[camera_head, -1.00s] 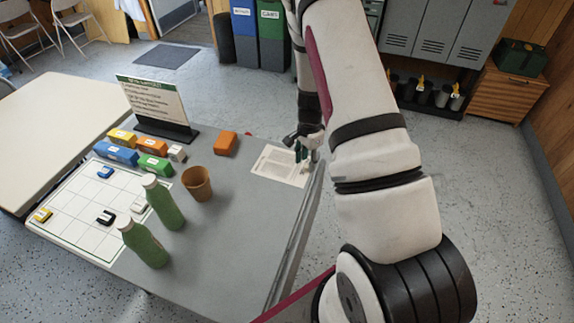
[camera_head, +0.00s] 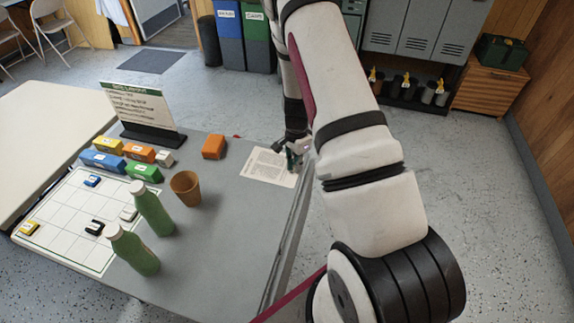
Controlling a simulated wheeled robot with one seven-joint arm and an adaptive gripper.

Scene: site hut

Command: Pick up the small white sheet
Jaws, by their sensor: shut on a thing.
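The small white sheet (camera_head: 264,165) with printed text lies on the grey table at its right edge, beyond the brown cup. My gripper (camera_head: 291,160) is at the sheet's right side, by the table edge. It is shut on the sheet's right edge. My arm hides part of the gripper, and the fingertips are small and partly covered, so the exact grip is hard to make out. The sheet looks flat or nearly flat on the table.
A brown cup (camera_head: 186,188), two green bottles (camera_head: 153,210), an orange block (camera_head: 214,146) and a sign on a black stand (camera_head: 142,108) are on the grey table (camera_head: 225,240). Coloured blocks and a white grid board (camera_head: 62,222) are at left. Open floor lies right.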

